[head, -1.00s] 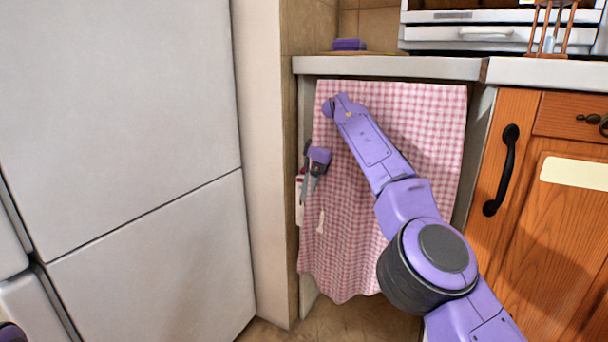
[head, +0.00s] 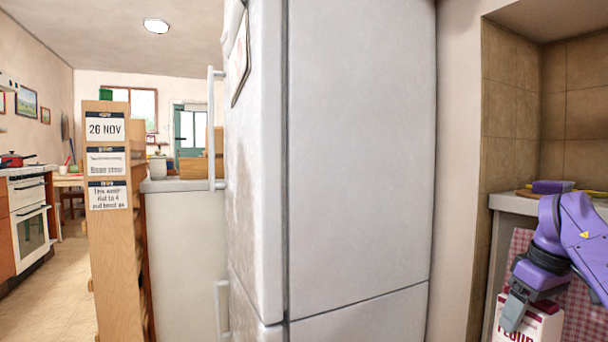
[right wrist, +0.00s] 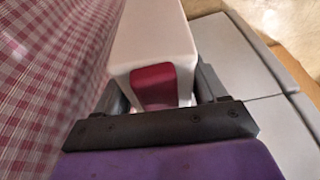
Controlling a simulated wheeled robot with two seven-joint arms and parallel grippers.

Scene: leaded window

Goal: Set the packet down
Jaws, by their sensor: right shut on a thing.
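The packet (head: 540,323) is a white flour packet with red lettering, at the lower right of the head view, partly cut off by the frame edge. My right gripper (head: 515,306) is shut on it. In the right wrist view the packet (right wrist: 150,30) fills the space between the two fingers, showing white sides and a dark red patch. It is held off the floor, beside the pink checked cloth (right wrist: 50,70). My left gripper is not in view.
A tall grey-white fridge (head: 360,150) fills the middle. A counter (head: 512,204) with a purple block (head: 552,187) is at right, above the cloth. A wooden shelf unit (head: 110,250) with a "26 NOV" sign stands left. Open floor (head: 65,270) lies at far left.

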